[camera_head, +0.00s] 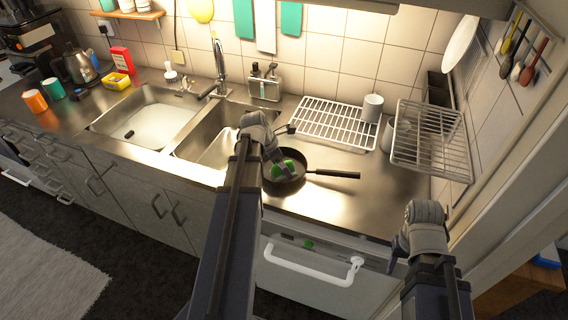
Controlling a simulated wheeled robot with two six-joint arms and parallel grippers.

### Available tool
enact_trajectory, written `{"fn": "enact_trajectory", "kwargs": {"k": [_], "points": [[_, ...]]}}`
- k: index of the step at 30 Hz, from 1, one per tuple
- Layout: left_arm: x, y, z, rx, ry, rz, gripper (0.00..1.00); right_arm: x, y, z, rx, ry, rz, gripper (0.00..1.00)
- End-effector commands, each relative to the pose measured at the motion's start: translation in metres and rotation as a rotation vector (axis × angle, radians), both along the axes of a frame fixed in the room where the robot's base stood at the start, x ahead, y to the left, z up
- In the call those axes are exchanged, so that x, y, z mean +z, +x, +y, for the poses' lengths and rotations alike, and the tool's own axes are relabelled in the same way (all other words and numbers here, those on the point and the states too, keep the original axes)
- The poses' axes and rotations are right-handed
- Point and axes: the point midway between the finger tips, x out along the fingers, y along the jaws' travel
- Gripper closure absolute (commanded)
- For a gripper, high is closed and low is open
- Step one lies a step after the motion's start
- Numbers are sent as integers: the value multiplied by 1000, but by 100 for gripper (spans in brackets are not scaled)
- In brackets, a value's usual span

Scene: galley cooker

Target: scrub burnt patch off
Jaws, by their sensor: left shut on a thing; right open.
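A dark frying pan (299,183) sits on the steel counter right of the sinks, its black handle (335,174) pointing right. My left gripper (283,165) reaches over the pan and is shut on a green scrubber (277,172). The scrubber is at the pan's inside; whether it touches the bottom I cannot tell. The burnt patch cannot be made out; the gripper and scrubber cover part of the pan. My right gripper (394,260) is open and empty, in front of the counter's front edge at the lower right.
Two sink basins (150,118) lie to the left, with a tap (218,75) behind. A white drying rack (322,120) lies behind the pan. A raised wire rack (432,140) and white cups (372,105) stand at the right. Counter right of the pan is clear.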

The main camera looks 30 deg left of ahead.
Motion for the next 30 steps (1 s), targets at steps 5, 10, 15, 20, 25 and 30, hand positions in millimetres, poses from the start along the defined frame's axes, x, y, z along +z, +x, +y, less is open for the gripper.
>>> {"fn": "enact_trajectory", "kwargs": {"k": [5,10,15,20,25,30], "points": [[-1,-6,-2,-1,0,6,71,-1,0,0,0,0,0,50],[-2,-4,-1,-2,1,8,71,-1,0,0,0,0,0,50],[-1,5,3,-2,2,6,71,0,0,0,0,0,0,50],[0,16,6,-1,1,5,71,0,0,0,0,0,0,50],[0,18,6,0,1,4,71,0,0,0,0,0,0,50],[0,15,5,0,1,4,71,0,0,0,0,0,0,50]]}}
